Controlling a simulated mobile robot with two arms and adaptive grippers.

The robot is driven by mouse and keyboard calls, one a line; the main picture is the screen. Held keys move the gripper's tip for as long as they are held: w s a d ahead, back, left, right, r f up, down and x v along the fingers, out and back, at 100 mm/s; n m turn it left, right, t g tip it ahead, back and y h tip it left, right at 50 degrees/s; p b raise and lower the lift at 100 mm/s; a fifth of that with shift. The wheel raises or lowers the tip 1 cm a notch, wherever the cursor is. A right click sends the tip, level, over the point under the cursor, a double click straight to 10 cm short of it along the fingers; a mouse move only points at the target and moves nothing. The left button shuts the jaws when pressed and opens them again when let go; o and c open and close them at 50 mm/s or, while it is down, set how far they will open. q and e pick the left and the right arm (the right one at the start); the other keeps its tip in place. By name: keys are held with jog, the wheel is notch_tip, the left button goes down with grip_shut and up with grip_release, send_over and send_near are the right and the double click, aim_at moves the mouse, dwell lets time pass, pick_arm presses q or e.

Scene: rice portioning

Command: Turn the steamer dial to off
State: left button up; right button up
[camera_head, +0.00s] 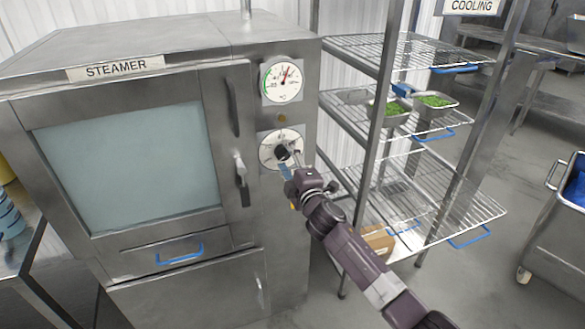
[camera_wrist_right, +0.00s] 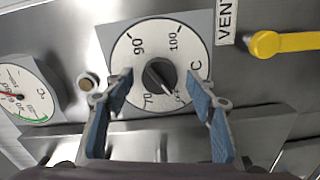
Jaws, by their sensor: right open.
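The steamer (camera_head: 60,90) is a large steel cabinet at the left of the head view, with its window door closed. Its dial (camera_head: 281,151) is a white disc with a black knob on the front's right side, below a round gauge (camera_head: 282,79). In the wrist view the dial (camera_wrist_right: 160,60) shows 70, 90 and 100, and its black knob (camera_wrist_right: 160,74) points toward the lower right. My right gripper (camera_head: 288,165) is at the dial, its open blue-padded fingers (camera_wrist_right: 162,95) on either side of the knob, apparently not touching it. My left gripper is not in view.
A yellow lever (camera_wrist_right: 285,43) beside a VENT label sticks out near the dial in the wrist view. A wire cooling rack (camera_head: 410,130) with trays of green food stands to the right of the steamer. A steel cart (camera_head: 555,225) stands at the far right.

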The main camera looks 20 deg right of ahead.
jog(key=s, duration=1.1)
jog(key=shift+s+d, duration=0.25)
jog(key=shift+s, duration=0.05)
jog(key=shift+f, duration=0.1)
